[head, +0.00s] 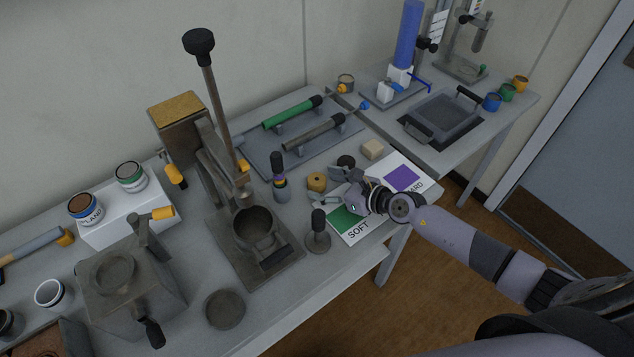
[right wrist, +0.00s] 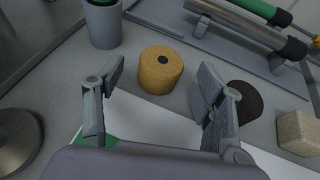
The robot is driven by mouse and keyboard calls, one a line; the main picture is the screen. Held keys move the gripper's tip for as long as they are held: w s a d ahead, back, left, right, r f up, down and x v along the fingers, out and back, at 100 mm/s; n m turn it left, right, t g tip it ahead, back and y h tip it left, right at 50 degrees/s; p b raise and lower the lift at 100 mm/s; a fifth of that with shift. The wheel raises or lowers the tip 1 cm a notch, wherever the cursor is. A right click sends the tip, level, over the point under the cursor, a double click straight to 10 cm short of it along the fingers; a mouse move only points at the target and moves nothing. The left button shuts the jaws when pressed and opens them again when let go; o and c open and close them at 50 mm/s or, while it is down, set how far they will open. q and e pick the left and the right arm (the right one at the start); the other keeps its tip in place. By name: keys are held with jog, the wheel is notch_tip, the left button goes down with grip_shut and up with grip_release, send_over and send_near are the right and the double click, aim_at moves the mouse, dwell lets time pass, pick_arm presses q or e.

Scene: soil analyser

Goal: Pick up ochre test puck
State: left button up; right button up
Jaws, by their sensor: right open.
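The ochre test puck (head: 317,181) stands on the grey bench, a short yellow-brown cylinder with a dark spot on top. In the right wrist view the puck (right wrist: 161,70) is upright, just beyond and between the spread fingers. My right gripper (head: 341,185) is open and empty, low over the bench, to the right of the puck in the head view. Its two fingers (right wrist: 158,95) show apart in the right wrist view, not touching the puck. My left gripper is not in view.
A black puck (head: 346,162) and a beige block (head: 372,149) stand close by. A card with green and purple fields (head: 403,178) lies under my right gripper. The lever press (head: 254,228) is further left.

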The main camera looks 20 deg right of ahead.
jog(key=shift+x, duration=1.05)
jog(key=c, duration=1.4)
